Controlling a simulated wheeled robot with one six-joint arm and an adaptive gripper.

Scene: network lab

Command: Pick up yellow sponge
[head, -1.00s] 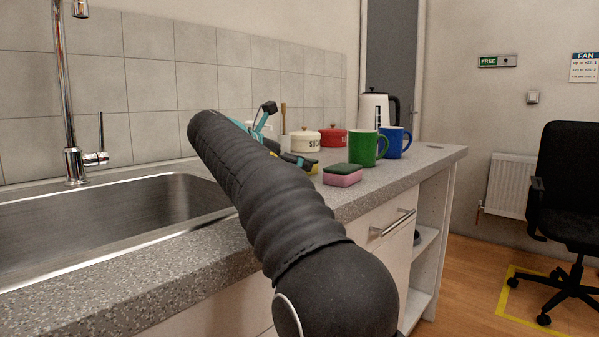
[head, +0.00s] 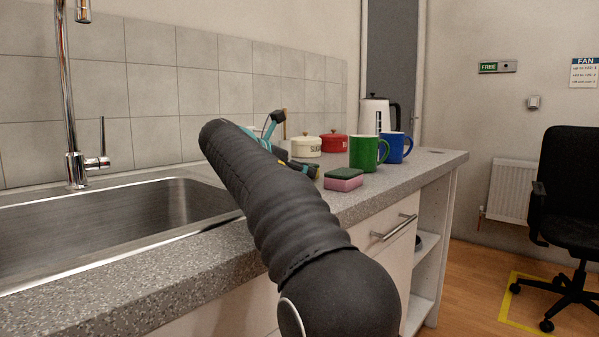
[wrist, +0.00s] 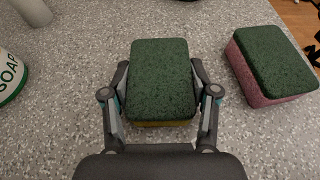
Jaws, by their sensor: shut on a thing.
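In the wrist view, the yellow sponge (wrist: 161,82) has a dark green scouring top, with a thin strip of yellow showing at its near edge. It lies between the two fingers of my gripper (wrist: 161,95), which is shut on its sides. Whether the sponge touches the speckled grey counter is hard to tell. In the head view, my arm hides most of the sponge, and my gripper (head: 290,158) shows partly behind the arm, over the counter (head: 400,180).
A pink sponge with a green top (head: 344,180) lies just right of my gripper; it also shows in the wrist view (wrist: 272,62). A green mug (head: 363,153), blue mug (head: 393,150), sugar pot (head: 307,146), red pot (head: 334,142) and kettle (head: 374,115) stand behind. The sink (head: 110,225) is left.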

